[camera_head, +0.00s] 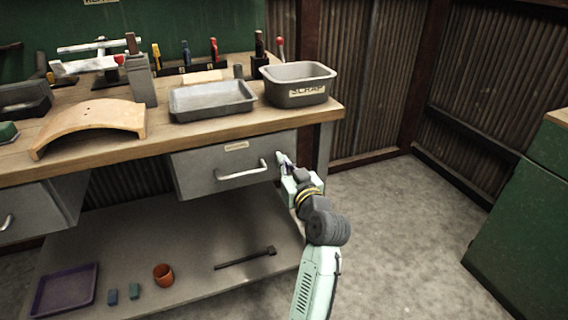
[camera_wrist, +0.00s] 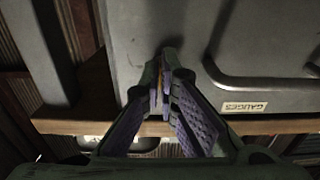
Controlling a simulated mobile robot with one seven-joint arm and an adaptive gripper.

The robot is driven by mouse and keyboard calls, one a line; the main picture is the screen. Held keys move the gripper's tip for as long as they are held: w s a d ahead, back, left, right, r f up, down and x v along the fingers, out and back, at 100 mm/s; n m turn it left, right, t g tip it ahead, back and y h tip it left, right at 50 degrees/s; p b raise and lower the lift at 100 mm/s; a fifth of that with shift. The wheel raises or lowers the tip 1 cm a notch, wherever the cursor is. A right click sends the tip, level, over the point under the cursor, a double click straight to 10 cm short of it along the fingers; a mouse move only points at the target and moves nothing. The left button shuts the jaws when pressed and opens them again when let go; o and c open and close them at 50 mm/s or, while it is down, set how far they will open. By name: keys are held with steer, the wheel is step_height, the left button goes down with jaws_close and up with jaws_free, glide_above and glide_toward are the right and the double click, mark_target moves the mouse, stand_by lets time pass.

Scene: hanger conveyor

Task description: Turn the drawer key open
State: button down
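The grey drawer (camera_head: 215,177) hangs under the bench top and is closed, with a bar handle (camera_head: 243,175) on its front. In the wrist view the drawer front (camera_wrist: 150,25) shows with its handle (camera_wrist: 250,84) to the right of my fingers. My gripper (camera_head: 283,160) is at the right end of the drawer front. In the wrist view my gripper (camera_wrist: 166,75) has its purple-padded fingers drawn close together against the front. A thin yellowish sliver, seemingly the key (camera_wrist: 166,84), shows between them; the rest of it and the lock are hidden by the fingers.
A grey scrap bin (camera_head: 300,96) and a shallow grey tray (camera_head: 212,112) stand on the bench (camera_head: 100,148) above the drawer. A label (camera_wrist: 244,107) on the drawer reads GAUGES. A purple tray (camera_head: 64,290) and orange pot (camera_head: 163,281) are on the lower shelf. Floor at right is clear.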

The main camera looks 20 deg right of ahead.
stand_by(0.5)
steer(key=shift+d+m+p, duration=0.1)
steer(key=shift+m+p, duration=5.55)
steer(key=shift+m, duration=3.25)
steer(key=shift+f, duration=0.1)
steer(key=c, duration=1.9)
jaws_free()
steer(key=shift+s, duration=0.15)
